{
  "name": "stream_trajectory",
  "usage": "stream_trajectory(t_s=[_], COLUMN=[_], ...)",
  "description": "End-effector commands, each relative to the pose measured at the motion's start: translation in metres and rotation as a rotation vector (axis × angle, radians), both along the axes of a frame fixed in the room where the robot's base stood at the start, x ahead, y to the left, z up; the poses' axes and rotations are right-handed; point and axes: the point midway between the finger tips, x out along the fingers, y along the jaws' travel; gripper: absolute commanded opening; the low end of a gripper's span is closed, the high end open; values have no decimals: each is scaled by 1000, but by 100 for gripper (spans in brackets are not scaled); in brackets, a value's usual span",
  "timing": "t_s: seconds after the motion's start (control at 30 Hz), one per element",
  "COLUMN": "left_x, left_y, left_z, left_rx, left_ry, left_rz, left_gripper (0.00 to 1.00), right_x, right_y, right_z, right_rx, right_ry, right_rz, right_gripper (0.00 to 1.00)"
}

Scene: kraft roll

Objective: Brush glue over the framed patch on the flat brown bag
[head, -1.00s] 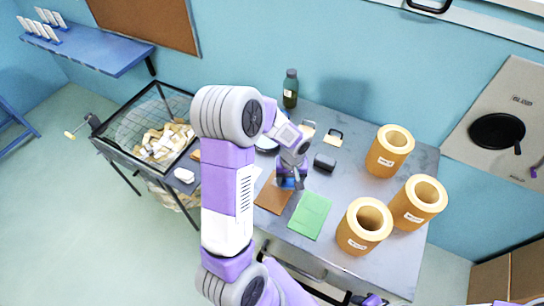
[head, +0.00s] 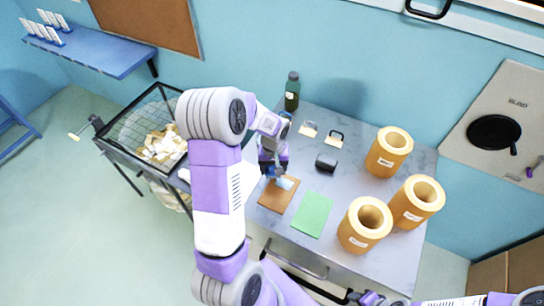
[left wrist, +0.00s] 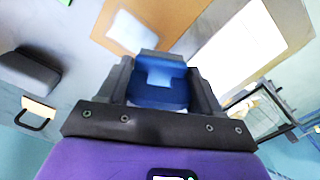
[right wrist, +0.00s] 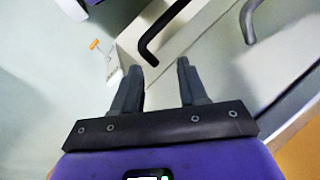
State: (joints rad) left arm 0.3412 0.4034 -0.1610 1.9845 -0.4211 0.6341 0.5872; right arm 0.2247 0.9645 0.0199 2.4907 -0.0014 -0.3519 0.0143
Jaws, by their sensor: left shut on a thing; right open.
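The flat brown bag (head: 277,196) lies on the grey table, left of a green sheet (head: 312,214). A pale patch (left wrist: 128,31) shows on the bag in the left wrist view; whether it has glue on it I cannot tell. My left gripper (left wrist: 160,85) is shut on a blue brush handle (left wrist: 158,92). In the head view the left gripper (head: 274,168) is over the bag's far edge. The brush tip is hidden, so contact is unclear. My right gripper (right wrist: 160,78) is open and empty, away from the bag.
A white sheet (left wrist: 236,48) lies beside the bag. A black block (head: 326,162), two stamps, a green bottle (head: 292,92) and three kraft rolls (head: 366,224) stand on the table. A wire bin (head: 130,120) of scraps is at left. Black handles (right wrist: 160,35) are near the right gripper.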

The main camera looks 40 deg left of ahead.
Motion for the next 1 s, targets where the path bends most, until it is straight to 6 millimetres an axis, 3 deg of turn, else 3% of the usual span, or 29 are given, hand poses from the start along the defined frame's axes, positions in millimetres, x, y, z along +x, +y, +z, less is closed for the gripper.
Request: stream_trajectory(t_s=[0.53, 1.0], left_x=[2, 2], left_y=[-2, -2], left_z=[50, 53], left_rx=[1, 0], left_ry=[-1, 0], left_rz=[-4, -5], left_gripper=[40, 40], right_x=[0, 0], right_y=[0, 0], right_z=[32, 32], right_rx=[0, 0], right_ry=[0, 0], right_rz=[0, 0], right_gripper=[43, 43])
